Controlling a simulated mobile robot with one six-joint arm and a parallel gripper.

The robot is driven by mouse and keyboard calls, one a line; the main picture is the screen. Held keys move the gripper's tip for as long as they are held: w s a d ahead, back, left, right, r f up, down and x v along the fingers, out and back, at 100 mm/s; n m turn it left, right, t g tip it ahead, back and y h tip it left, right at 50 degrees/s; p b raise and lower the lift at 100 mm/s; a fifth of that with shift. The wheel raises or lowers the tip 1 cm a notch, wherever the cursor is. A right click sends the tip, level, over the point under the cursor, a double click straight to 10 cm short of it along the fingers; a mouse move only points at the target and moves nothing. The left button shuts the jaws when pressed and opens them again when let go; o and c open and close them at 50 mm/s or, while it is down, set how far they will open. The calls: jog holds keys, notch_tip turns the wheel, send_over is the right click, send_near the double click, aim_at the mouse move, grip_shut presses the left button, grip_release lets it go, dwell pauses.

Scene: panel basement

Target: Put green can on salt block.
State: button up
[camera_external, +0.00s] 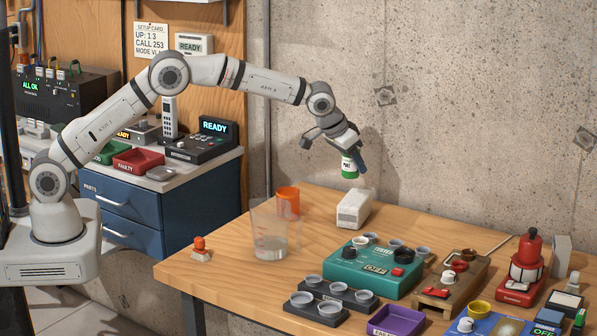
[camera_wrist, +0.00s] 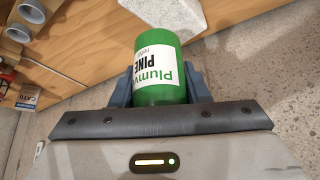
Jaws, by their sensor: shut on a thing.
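The green can (camera_external: 347,172) with a white label is held in the air over the back of the table. In the wrist view the green can (camera_wrist: 160,92) sits between both fingers, its label reading "PINE". My gripper (camera_external: 353,160) is shut on it. The salt block (camera_external: 353,210) is a whitish block on the table, just below the can and apart from it. In the wrist view the salt block (camera_wrist: 165,16) shows at the top edge, partly cut off, beyond the can's end.
An orange cup (camera_external: 288,202) and a clear beaker (camera_external: 270,240) stand left of the block. A teal device (camera_external: 366,270) and a dark tray of small cups (camera_external: 330,306) are in front. The concrete wall (camera_external: 450,120) is close behind.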

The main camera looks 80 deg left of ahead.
notch_tip(320, 180, down, 6)
jog(key=shift+f+p, duration=0.15)
jog(key=shift+p, duration=0.6)
jog(key=shift+f, duration=0.25)
jog(key=shift+f, duration=0.1)
jog(key=shift+f+b, duration=0.15)
jog(key=shift+b, duration=0.15)
jog(key=o, duration=1)
